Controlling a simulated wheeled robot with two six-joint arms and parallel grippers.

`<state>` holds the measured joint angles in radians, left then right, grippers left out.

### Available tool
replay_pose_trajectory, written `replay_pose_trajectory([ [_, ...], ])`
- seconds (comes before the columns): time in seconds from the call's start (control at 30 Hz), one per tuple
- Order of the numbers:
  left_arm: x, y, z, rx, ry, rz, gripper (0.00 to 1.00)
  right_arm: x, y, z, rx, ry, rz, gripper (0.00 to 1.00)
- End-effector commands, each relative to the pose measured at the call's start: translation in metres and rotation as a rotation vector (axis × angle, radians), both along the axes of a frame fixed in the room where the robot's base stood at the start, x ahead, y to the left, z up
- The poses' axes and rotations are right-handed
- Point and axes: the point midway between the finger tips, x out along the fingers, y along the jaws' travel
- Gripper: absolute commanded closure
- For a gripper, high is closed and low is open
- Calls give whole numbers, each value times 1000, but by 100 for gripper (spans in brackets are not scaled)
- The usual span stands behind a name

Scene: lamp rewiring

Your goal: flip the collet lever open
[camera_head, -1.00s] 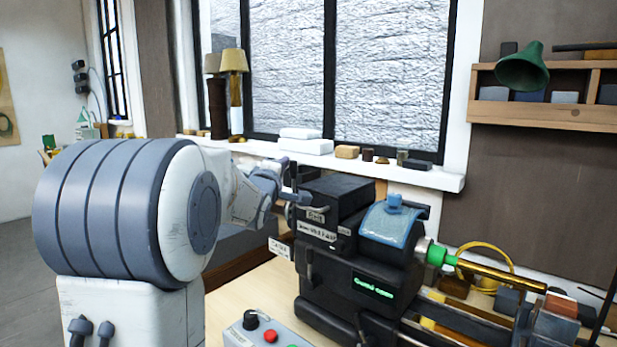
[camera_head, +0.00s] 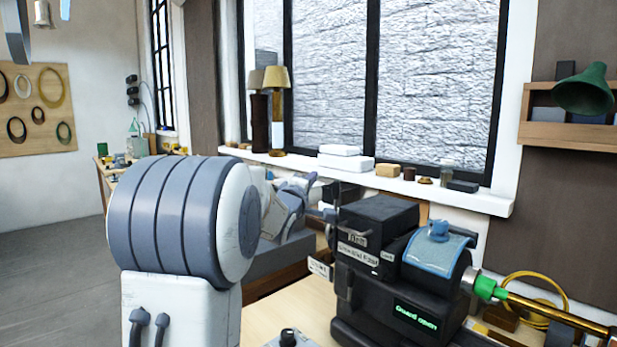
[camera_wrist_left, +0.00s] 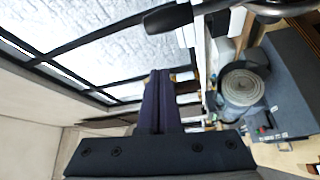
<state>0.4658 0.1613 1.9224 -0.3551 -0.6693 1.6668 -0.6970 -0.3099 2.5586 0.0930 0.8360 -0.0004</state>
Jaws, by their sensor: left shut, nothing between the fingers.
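The black headstock (camera_head: 375,225) of the lathe stands right of centre in the head view. A white tag (camera_head: 318,267) hangs at its left end; its small print is hard to read. My left gripper (camera_head: 308,186) is just left of the headstock's upper left end, partly hidden by my arm. In the left wrist view, its fingers (camera_wrist_left: 158,78) are shut and empty. A black knob or handle end on a grey bar (camera_wrist_left: 168,18), apparently the collet lever, lies beyond the fingertips, apart from them. How far it is flipped is unclear. My right gripper is not in view.
A brass tube (camera_head: 555,314) runs out to the right. The window sill (camera_head: 470,196) behind holds small items. A control box (camera_head: 288,338) stands in front.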

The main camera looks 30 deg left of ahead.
Motion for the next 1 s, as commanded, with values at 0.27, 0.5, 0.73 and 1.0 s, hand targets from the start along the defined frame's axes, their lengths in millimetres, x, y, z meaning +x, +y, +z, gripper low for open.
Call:
replay_pose_trajectory([
  [0.27, -58, -15, -7, 3, -4, 2, 100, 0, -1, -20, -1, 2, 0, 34],
  [0.5, -89, -24, -10, 2, -3, 1, 100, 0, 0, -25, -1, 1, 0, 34],
  [0.73, -95, -26, -10, 0, -2, 1, 100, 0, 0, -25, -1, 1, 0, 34],
  [1.0, -95, -26, -10, 0, -2, 1, 100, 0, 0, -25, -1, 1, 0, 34],
])
